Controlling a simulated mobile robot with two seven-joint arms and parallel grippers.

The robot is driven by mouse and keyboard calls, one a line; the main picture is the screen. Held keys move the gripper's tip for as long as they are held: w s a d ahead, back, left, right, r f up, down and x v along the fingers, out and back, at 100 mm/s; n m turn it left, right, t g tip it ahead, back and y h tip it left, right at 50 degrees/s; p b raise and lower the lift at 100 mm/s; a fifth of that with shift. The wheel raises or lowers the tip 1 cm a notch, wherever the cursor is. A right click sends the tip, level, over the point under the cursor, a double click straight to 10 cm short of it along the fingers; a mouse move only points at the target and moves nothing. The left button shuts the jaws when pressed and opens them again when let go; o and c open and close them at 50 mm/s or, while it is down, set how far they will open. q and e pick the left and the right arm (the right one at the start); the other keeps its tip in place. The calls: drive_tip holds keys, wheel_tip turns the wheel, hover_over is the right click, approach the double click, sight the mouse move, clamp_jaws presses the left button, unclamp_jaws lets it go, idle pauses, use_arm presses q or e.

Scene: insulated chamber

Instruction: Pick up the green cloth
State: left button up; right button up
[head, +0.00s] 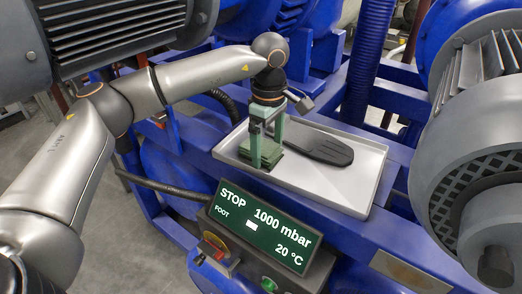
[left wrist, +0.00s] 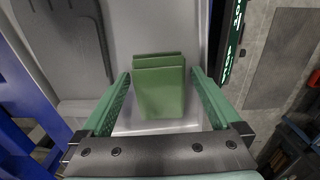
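The green cloth (left wrist: 160,90) is a folded stack on the grey metal tray (head: 344,190). In the head view the cloth (head: 266,158) lies at the tray's left end, partly behind my gripper. My left gripper (head: 266,138) points down over it. In the left wrist view its two green fingers (left wrist: 160,88) are spread, one on each side of the cloth, with a small gap showing on both sides. My right gripper is not in view.
A black spatula-like tool (head: 325,149) lies on the tray to the right of the cloth. A display panel (head: 262,228) stands in front of the tray. Large motors (head: 478,130) and blue frame parts crowd both sides.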

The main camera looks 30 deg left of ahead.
sight(268, 149)
use_arm(q)
drive_tip(key=c, duration=1.1)
drive_tip(key=shift+r, duration=0.1)
wheel_tip(268, 149, up, 10)
drive_tip(key=shift+f+p, duration=0.1)
drive_tip(key=shift+p, duration=0.4)
drive_tip(key=o, duration=0.8)
drive_tip(key=c, duration=0.6)
